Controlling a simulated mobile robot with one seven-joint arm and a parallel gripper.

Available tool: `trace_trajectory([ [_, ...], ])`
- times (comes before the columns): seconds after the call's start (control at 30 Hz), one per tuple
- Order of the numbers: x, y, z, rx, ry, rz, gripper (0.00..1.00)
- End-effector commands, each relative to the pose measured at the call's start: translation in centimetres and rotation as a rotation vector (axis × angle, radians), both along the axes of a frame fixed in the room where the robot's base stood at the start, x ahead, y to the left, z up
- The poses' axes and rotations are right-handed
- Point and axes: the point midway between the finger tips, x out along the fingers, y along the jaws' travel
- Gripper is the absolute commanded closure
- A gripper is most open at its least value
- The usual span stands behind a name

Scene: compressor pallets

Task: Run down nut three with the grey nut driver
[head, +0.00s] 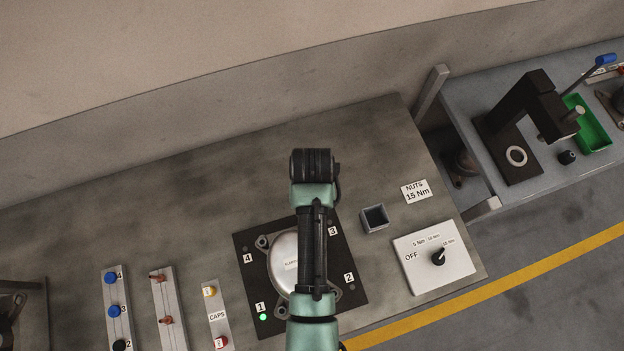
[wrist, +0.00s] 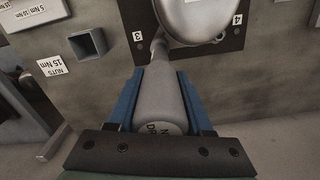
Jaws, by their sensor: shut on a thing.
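In the wrist view the grey nut driver (wrist: 165,100) lies between the blue fingers of my gripper (wrist: 158,78), which is shut on it. Its narrow nose reaches the compressor's edge beside label 3 (wrist: 138,36). Nut three is hidden by the nose, and I cannot tell whether the nose sits on it. The silver compressor (head: 284,262) stands on a dark plate (head: 244,240) with corners numbered 1 to 4. A green lamp (head: 263,317) is lit by label 1. In the head view my arm covers part of the compressor and hides the driver.
A square grey holder (head: 375,218) stands empty right of the plate. A white dial panel (head: 420,270) has its knob towards 15 Nm. Racks with blue (head: 110,290), red-brown (head: 168,300) and cap (head: 213,310) pieces lie left. A press (head: 530,105) stands on another bench.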

Motion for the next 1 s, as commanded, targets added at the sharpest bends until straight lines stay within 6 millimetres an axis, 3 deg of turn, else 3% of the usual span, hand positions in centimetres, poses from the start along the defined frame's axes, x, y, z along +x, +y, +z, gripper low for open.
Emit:
trace_trajectory([
  [1.0, 0.10, 0.00, -0.52, 0.000, -0.003, 0.000, 1.00],
])
